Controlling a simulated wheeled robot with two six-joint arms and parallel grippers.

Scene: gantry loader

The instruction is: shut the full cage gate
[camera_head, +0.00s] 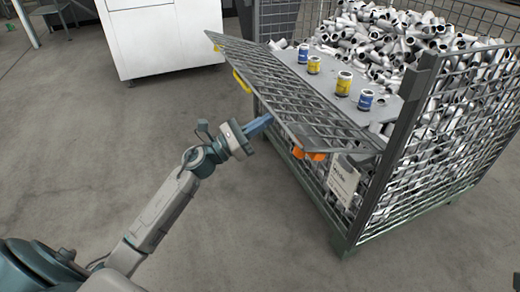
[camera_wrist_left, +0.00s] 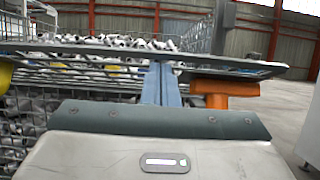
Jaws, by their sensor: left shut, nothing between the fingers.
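The full cage (camera_head: 440,135) is a wire-mesh box heaped with grey metal pipe fittings. Its gate (camera_head: 290,85) is a mesh flap on the side facing my left arm, swung outward and lying tilted away from the cage, so it is open. A yellow handle (camera_head: 242,82) and orange parts (camera_head: 308,154) show at the gate. My left gripper (camera_head: 264,123) is shut and empty, with its blue fingers at the gate's outer edge. In the left wrist view the fingers (camera_wrist_left: 160,82) reach the gate's edge (camera_wrist_left: 75,49), beside an orange part (camera_wrist_left: 215,90). Whether they touch is unclear.
Blue and yellow cans (camera_head: 344,84) stand on a grey board (camera_head: 325,70) just inside the opening. A white label (camera_head: 343,180) hangs on the cage. A white cabinet (camera_head: 165,38) stands behind on the left. The floor (camera_head: 90,140) around my left arm is clear.

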